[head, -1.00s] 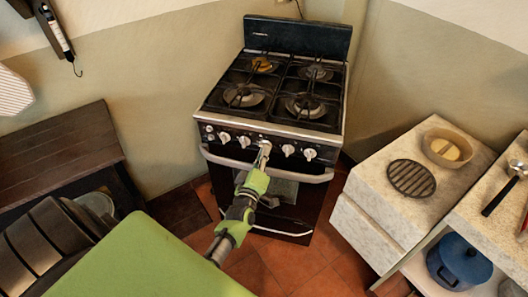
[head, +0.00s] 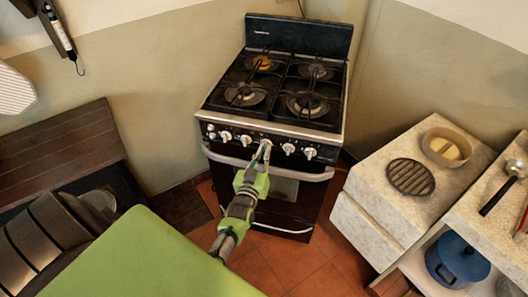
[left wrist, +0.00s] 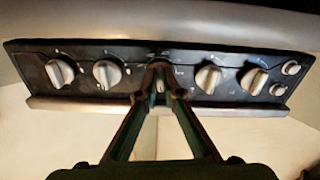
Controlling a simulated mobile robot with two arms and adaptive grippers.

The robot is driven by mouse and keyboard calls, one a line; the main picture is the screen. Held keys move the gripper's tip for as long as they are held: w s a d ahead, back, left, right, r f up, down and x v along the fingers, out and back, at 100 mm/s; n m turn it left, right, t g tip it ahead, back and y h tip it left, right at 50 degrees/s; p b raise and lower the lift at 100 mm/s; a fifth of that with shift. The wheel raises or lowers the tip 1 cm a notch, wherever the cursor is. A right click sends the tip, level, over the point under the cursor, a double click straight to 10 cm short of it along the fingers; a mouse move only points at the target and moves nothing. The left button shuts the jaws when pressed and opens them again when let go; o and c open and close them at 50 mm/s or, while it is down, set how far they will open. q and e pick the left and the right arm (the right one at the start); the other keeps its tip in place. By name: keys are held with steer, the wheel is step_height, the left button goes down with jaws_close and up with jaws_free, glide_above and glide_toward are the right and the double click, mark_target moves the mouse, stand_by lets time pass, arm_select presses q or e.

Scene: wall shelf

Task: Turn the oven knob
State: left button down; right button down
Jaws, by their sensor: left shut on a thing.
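The black oven (head: 270,105) stands in the corner. Its front panel carries a row of white knobs, such as the one left of my gripper (head: 245,140) and the one right of it (head: 289,148). My left gripper (head: 264,146) reaches the middle of the panel and is shut on the middle knob. In the left wrist view the fingertips (left wrist: 161,72) close around the middle knob (left wrist: 160,84), which is mostly hidden between them. Other knobs (left wrist: 107,73) stand free on both sides there. My right gripper is not in view.
The oven door handle (head: 310,175) runs just below the panel, close to my gripper. A stone counter (head: 375,170) with a grill plate (head: 411,178) and a bowl (head: 447,147) stands at right. A blue pot (head: 459,258) sits on a low shelf. A dark wooden bench (head: 60,150) is at left.

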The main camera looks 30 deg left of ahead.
arm_select(q)
steer(key=shift+f+m, duration=0.15)
steer(key=shift+m, duration=0.45)
steer(key=shift+s, duration=0.1)
steer(key=c, duration=2.2)
jaws_free()
steer(key=v, duration=1.2)
